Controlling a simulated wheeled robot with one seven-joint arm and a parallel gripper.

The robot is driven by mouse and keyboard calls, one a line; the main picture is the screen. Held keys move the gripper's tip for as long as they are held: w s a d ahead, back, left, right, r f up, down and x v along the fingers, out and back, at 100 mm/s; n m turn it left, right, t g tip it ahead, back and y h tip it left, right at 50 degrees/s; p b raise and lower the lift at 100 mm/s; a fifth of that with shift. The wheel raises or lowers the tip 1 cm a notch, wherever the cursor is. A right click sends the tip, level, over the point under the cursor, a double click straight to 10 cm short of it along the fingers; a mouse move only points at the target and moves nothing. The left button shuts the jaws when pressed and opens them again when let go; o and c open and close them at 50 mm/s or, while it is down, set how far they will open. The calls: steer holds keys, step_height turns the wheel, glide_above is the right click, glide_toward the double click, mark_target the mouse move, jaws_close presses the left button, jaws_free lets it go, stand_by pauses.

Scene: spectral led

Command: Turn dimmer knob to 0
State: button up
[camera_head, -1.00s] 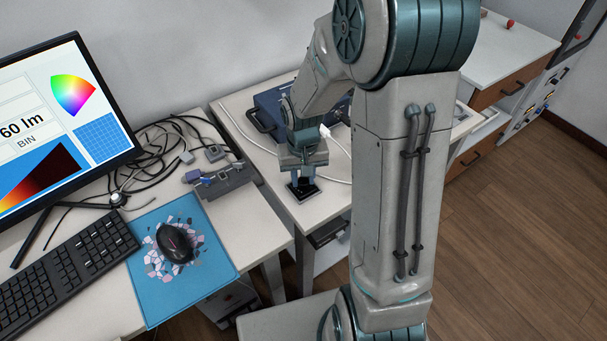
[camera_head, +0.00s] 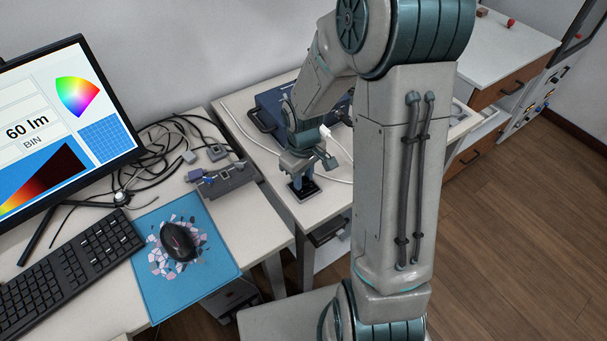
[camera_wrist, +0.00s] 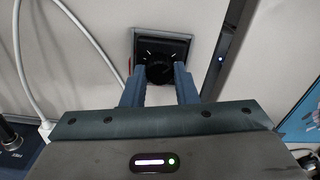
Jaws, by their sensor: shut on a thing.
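The dimmer is a small black square plate (camera_head: 302,194) lying on the white table in the head view. In the wrist view its black plate (camera_wrist: 180,48) shows at the top centre, with light tick marks around a round black knob (camera_wrist: 159,70). My gripper (camera_head: 301,184) points down over the dimmer in the head view. In the wrist view the two blue fingers of my gripper (camera_wrist: 160,76) sit on either side of the knob and are shut on it. The fingers hide the knob's sides, and I cannot read its setting.
A blue case (camera_head: 272,112) stands behind my gripper, with a white cable (camera_head: 245,128) beside it. A monitor (camera_head: 62,125), keyboard (camera_head: 68,262), mouse (camera_head: 178,241) and a small grey device (camera_head: 226,180) are on the left desk. The floor (camera_head: 520,230) at right is clear.

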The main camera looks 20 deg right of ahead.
mark_target(303, 180)
steer(key=shift+w, duration=0.1)
stand_by(0.3)
steer(key=o, duration=1)
steer(key=shift+r, duration=0.1)
step_height(303, 180, up, 14)
steer(key=p, duration=0.1)
